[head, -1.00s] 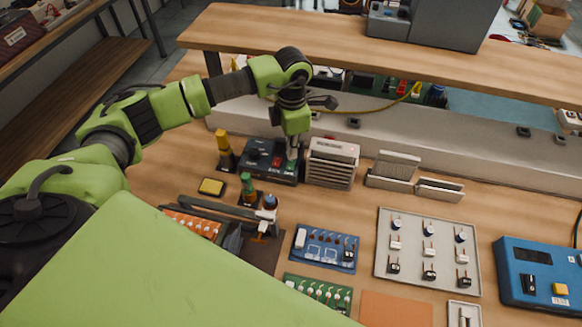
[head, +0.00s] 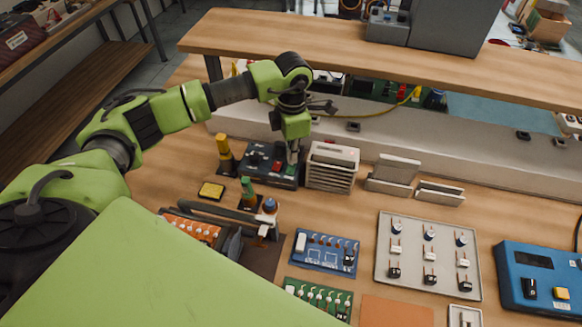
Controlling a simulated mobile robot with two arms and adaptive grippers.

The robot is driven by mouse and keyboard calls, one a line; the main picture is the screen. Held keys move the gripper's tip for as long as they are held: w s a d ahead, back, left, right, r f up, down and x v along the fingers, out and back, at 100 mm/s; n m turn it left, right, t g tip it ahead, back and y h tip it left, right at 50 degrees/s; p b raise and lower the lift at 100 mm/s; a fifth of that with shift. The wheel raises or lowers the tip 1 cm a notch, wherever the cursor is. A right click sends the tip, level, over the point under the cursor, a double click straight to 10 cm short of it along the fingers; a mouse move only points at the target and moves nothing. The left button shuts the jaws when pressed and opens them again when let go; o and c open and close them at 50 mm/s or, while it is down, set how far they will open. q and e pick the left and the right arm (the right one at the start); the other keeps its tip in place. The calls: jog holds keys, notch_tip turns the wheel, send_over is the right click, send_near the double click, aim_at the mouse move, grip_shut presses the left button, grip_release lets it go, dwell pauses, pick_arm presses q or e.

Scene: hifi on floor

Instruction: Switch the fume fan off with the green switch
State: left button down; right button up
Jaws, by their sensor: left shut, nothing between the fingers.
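A dark box (head: 258,159) with switches on its top stands at the back of the bench, left of centre. A red switch (head: 277,167) shows on it. The green switch is too small and too covered by my gripper to make out clearly. A pale slatted box (head: 332,168), which looks like the fume fan, stands just right of the dark box. My left gripper (head: 293,160) points down over the right end of the dark box, close to its top. Its fingers are shut and empty; whether they touch a switch cannot be told. My right gripper is not in view.
A yellow-capped bottle (head: 224,147) stands left of the dark box, and a green-topped one (head: 248,188) in front. Upright grey panels (head: 396,170) stand to the right. A wooden shelf (head: 350,55) runs behind my forearm. Circuit boards (head: 325,252) and a grey tray (head: 385,262) lie nearer.

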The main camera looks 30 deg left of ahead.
aim_at(292, 165)
pick_arm(q)
jog(key=shift+f, duration=0.1)
dwell(0.4)
jog(key=shift+f+b, duration=0.95)
jog(key=shift+f, duration=0.05)
dwell(0.4)
jog(key=shift+r+p, duration=0.55)
jog(key=shift+r, duration=0.25)
jog(key=shift+r+p, duration=1.4)
jog(key=shift+r, duration=1.35)
